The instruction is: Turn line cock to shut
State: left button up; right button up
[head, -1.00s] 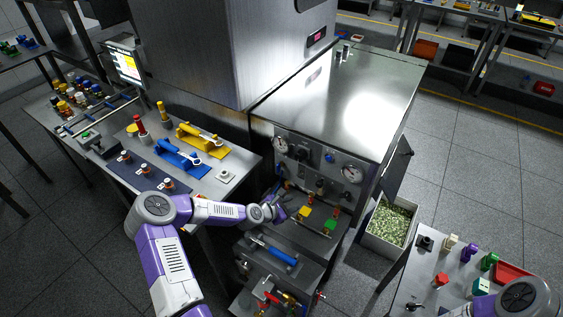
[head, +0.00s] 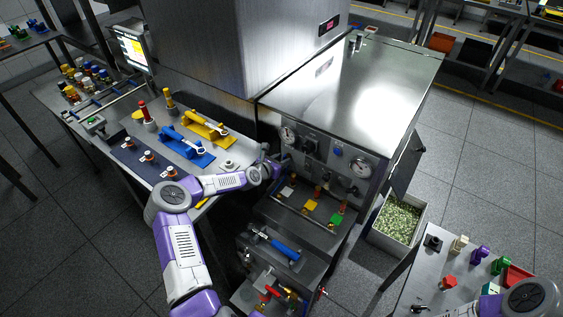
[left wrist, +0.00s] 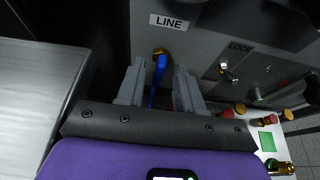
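The line cock shows in the left wrist view below a "LINE" label (left wrist: 176,21) on a grey panel. It has a brass pivot (left wrist: 160,51) and a blue lever (left wrist: 157,75) that hangs down from it, tilted slightly. My left gripper (left wrist: 159,88) is open, with one finger on each side of the lever and visible gaps between. The lever's lower end is partly hidden. In the head view my left gripper (head: 274,166) is at the left end of the gauge panel (head: 318,151), and the cock is hidden there. My right gripper is out of view.
A bench (head: 225,175) with blue and yellow clamps stands left. A bin (head: 398,222) stands right.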

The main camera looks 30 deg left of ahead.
pick_arm(q)
jog(key=shift+w, duration=0.1)
grip_shut()
